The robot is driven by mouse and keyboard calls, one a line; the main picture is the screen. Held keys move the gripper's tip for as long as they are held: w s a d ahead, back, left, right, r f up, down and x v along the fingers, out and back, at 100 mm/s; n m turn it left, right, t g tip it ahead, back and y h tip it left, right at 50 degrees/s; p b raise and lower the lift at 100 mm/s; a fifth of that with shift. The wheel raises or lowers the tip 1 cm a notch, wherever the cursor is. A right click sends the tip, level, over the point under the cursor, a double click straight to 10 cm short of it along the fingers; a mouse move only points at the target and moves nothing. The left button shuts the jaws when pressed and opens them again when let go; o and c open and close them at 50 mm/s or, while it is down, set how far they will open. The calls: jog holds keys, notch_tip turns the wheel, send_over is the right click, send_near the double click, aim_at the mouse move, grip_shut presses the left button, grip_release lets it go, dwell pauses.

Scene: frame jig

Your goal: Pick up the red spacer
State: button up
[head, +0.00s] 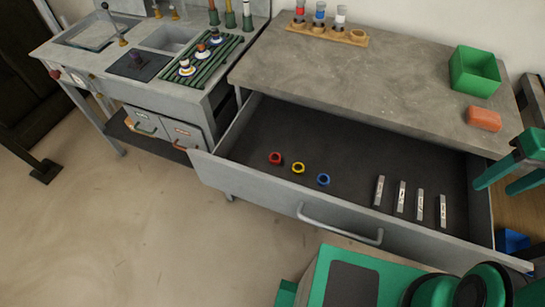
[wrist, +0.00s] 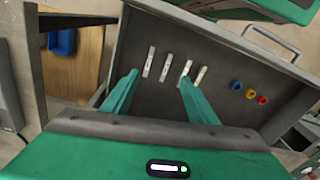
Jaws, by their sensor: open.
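The red spacer (head: 275,158) is a small ring lying in the open grey drawer (head: 240,165), left of a yellow ring (head: 298,168) and a blue ring (head: 323,180). In the wrist view the red spacer (wrist: 262,100) is at the right, beyond the yellow ring (wrist: 250,94) and blue ring (wrist: 237,86). My gripper (head: 507,185) is at the right of the head view, over the drawer's right end. In the wrist view my gripper (wrist: 158,75) has its green fingers spread, with nothing held between them. It is well apart from the red spacer.
Several pale labelled bars (head: 401,196) stand or lie in the drawer between the rings and my gripper. The worktop (head: 340,75) above holds a green bin (head: 474,70), an orange block (head: 484,119) and a wooden rack (head: 330,35). The drawer handle (head: 340,226) juts out in front.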

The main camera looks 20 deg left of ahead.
jog(key=w+a+f+n+y, duration=0.2)
jog(key=w+a+f+n, duration=0.4)
jog(key=a+f, duration=0.15)
jog(key=n+y, duration=0.9)
jog(key=n, duration=0.1)
send_near(276, 157)
jog(key=v, duration=0.3)
jog(key=shift+d+f, duration=0.25)
jog(key=shift+d, duration=0.05)
jog(key=shift+a+f+t+y, duration=0.2)
jog(key=shift+a+t+y, duration=0.1)
jog(key=shift+a, duration=0.35)
jog(key=x, duration=0.5)
jog(key=shift+a, duration=0.15)
jog(key=shift+x, duration=2.55)
jog(key=shift+s+f, duration=0.15)
jog(key=c, duration=1.1)
